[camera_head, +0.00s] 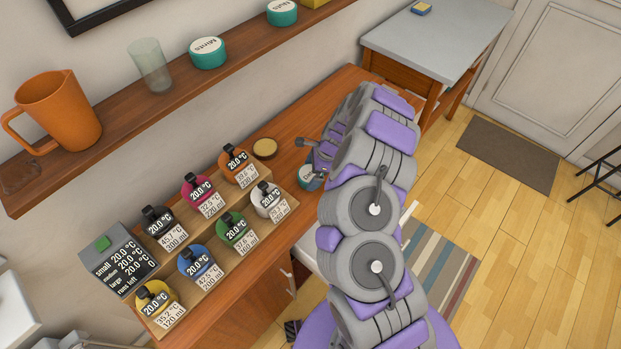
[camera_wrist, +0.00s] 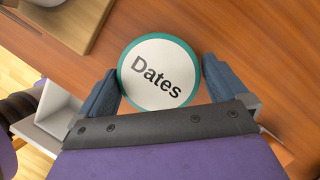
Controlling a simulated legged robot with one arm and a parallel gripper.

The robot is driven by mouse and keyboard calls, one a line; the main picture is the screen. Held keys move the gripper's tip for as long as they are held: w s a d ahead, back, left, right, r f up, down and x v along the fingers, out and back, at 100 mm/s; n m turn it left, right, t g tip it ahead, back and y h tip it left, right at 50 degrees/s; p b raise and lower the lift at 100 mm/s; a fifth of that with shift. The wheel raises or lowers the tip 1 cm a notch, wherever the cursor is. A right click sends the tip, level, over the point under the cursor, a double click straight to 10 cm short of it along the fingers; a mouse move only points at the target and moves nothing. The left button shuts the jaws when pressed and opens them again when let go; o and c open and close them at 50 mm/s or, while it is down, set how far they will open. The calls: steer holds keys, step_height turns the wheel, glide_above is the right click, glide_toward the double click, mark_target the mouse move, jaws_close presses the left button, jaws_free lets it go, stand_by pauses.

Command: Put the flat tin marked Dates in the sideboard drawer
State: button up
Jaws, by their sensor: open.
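The flat tin marked Dates (camera_wrist: 160,72) is round, with a teal rim and a white lid. It lies on the wooden sideboard top (camera_head: 286,126). My gripper (camera_wrist: 160,79) is open, with one finger on each side of the tin; I cannot tell whether they touch it. In the head view the tin (camera_head: 307,177) is partly hidden by my arm. A pale, open box-like part (camera_wrist: 55,108), which looks like the pulled-out sideboard drawer, shows at the left of the wrist view. In the head view my arm hides most of it (camera_head: 304,254).
A wooden stand of several coloured mugs with labels (camera_head: 212,233) is left of the tin. A small round brown-topped thing (camera_head: 265,148) is behind it.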

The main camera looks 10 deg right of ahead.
steer(key=shift+a+f, duration=0.25)
steer(key=shift+f, duration=0.25)
steer(key=shift+c, duration=0.4)
steer(key=c, duration=0.8)
steer(key=shift+r, duration=0.1)
steer(key=shift+r, duration=0.5)
step_height(320, 180, up, 3)
steer(key=shift+f+p, duration=0.15)
steer(key=shift+p, duration=0.6)
steer(key=s+p, duration=0.1)
steer(key=s, duration=0.9)
steer(key=s+r+p, duration=0.1)
steer(key=s, duration=0.5)
steer(key=shift+r+p, duration=0.1)
steer(key=shift+p, duration=0.2)
